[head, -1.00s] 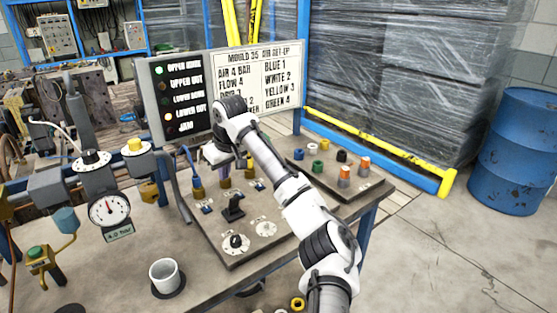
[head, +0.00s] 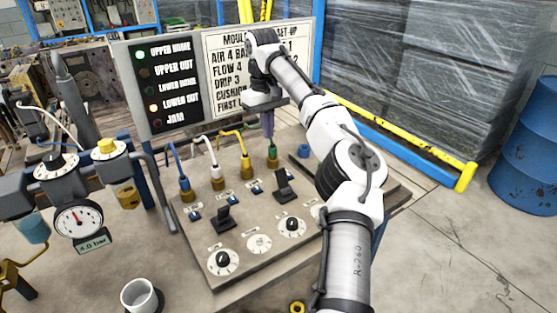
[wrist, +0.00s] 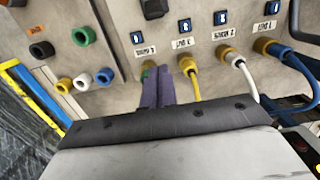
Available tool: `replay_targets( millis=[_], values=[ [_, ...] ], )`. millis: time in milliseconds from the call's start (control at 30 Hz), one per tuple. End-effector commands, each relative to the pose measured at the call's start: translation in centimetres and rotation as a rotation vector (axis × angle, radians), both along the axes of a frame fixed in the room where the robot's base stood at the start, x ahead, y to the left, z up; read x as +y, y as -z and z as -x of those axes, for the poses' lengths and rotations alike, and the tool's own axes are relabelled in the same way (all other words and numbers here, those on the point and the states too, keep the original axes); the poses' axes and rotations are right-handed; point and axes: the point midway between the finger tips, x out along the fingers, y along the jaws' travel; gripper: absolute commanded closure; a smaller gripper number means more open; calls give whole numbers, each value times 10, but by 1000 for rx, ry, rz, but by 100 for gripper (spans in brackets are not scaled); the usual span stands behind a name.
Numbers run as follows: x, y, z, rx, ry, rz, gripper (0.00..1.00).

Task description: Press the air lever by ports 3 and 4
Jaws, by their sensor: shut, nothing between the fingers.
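On the sloped port panel (head: 240,262), the black air lever by ports 3 and 4 (head: 284,182) stands raised, its paddle tilted up. A similar black lever (head: 223,214) stands nearer ports 1 and 2. Port 3 (head: 246,170) has a yellow hose; port 4 (head: 272,160) shows a green ring. My gripper (head: 269,136) is shut and empty, its purple fingers pointing down just above or at port 4, behind the lever. In the wrist view the fingers (wrist: 155,85) overlap port 4; contact cannot be told. A black lever (wrist: 153,8) is partly cut off at the top edge.
A blue hose (head: 172,158) and a white hose (head: 207,145) rise from ports 1 and 2. Knobs (head: 222,261) line the panel front. A pressure gauge (head: 78,219) and white cup (head: 139,295) stand left. Coloured fittings (wrist: 83,36) lie beside the ports. A sign board (head: 155,85) stands behind.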

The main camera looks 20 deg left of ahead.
Motion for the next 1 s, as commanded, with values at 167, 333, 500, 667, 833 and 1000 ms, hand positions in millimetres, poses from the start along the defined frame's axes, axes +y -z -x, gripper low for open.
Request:
replay_targets(
  millis=[167, 333, 500, 667, 833, 1000],
  values=[
    [0, 4, 0, 1, -1, -1, 100],
    [-1, 25, 1, 3, -3, -1, 100],
    [-4, 60, 3, 5, -2, -2, 100],
    [-7, 91, 4, 1, 0, 1, 100],
    [-20, 90, 14, -3, 0, -1, 100],
    [-31, 85, 23, -3, 0, -2, 100]
  ],
)
